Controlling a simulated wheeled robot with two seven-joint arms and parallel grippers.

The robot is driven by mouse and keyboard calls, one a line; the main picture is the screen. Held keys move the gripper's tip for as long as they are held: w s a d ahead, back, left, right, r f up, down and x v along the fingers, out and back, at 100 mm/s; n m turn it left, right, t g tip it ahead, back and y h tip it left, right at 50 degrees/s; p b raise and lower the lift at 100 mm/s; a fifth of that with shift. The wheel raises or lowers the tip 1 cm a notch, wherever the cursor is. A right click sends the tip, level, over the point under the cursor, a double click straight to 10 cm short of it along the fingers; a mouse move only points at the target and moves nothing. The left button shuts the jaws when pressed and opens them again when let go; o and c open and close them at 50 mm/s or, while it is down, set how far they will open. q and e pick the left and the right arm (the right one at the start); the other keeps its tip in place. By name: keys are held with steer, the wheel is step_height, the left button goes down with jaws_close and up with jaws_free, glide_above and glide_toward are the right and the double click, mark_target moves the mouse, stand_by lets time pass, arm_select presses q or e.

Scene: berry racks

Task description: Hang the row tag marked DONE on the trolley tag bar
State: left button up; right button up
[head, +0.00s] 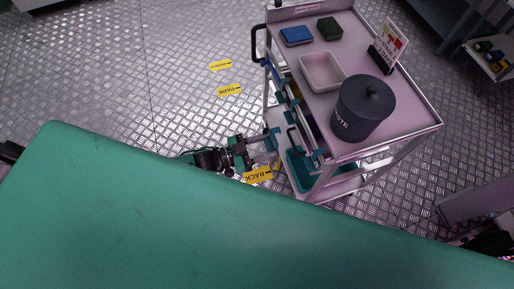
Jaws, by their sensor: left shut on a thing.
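The trolley (410,115) stands at the right of centre, a light metal cart with a flat top deck. Along its left side hang several small coloured pieces (294,95), teal, yellow and blue; they look like tags on a bar, but the bar is not clear. My left gripper (274,139) is beside the trolley's left side, below the deck. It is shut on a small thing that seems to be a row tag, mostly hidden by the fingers. The word DONE cannot be read anywhere. My right gripper does not show.
On the deck are a dark lidded pot (364,105), a pale tray (322,72), a blue block (297,36), a dark green block (329,28) and a sign (389,44). Yellow floor labels (229,90) lie left of the trolley.

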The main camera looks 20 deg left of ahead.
arm_select(q)
steer(key=shift+x, duration=1.1)
steer(key=shift+w+d+b, duration=0.15)
steer(key=shift+d+b, duration=0.15)
steer(key=f+b+x, duration=0.1)
steer(key=b+x, duration=0.2)
steer(key=x, duration=0.4)
steer(key=shift+w+d+f, duration=0.25)
steer(key=shift+d, duration=0.1)
steer(key=o, duration=0.6)
steer(key=shift+c, duration=0.2)
steer(key=o, duration=0.4)
steer(key=b+v, duration=0.1)
steer(key=v, duration=1.3)
steer(key=shift+b, duration=0.3)
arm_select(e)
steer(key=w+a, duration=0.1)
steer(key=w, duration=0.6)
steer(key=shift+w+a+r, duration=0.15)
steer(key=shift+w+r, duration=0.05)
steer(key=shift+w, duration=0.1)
